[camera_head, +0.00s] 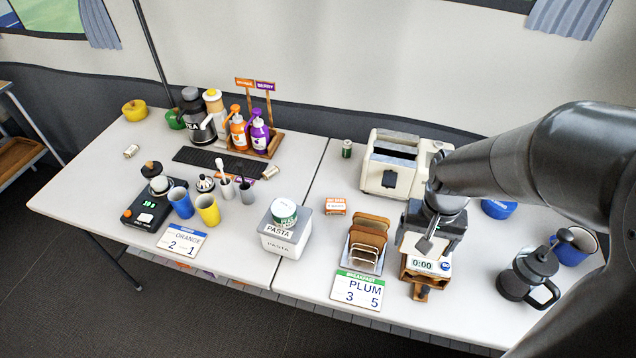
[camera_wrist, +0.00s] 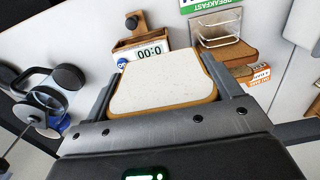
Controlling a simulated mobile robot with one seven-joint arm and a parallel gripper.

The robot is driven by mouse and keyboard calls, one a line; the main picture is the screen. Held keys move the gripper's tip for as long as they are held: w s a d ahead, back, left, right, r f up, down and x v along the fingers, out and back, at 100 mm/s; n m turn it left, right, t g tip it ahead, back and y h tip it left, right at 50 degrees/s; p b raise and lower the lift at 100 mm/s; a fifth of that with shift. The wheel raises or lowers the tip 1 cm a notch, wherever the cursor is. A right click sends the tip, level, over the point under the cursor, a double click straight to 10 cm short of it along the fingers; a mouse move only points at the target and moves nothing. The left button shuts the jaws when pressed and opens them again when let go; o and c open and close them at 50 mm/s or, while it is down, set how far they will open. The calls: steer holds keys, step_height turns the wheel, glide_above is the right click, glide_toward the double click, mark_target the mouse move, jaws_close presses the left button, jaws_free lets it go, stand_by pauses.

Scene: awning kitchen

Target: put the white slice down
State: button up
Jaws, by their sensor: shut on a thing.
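The white slice (camera_wrist: 163,84), pale with a brown crust edge, is held between the two fingers of my gripper (camera_wrist: 168,92) in the wrist view. The toast rack (camera_head: 362,258) with brown slices (camera_head: 369,229) stands to the left of my gripper. It also shows at the top right of the wrist view (camera_wrist: 218,28).
The wooden timer stand (camera_head: 422,281) reading 0:00 is close to my gripper. The toaster (camera_head: 392,165) is behind, the French press (camera_head: 529,274) to the right. The pasta box (camera_head: 286,237) is farther left.

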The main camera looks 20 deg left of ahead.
step_height(320, 180, up, 3)
steer(key=shift+r, duration=0.15)
steer(key=w+a+r, duration=0.2)
steer(key=w+a, duration=2.2)
steer(key=a, duration=0.1)
steer(key=w+a+f, duration=0.3)
steer(key=a, duration=0.7)
steer(key=f, duration=1.1)
steer(key=shift+w+d+f, duration=0.15)
steer(key=shift+d+f, duration=0.05)
steer(key=shift+f, duration=2.3)
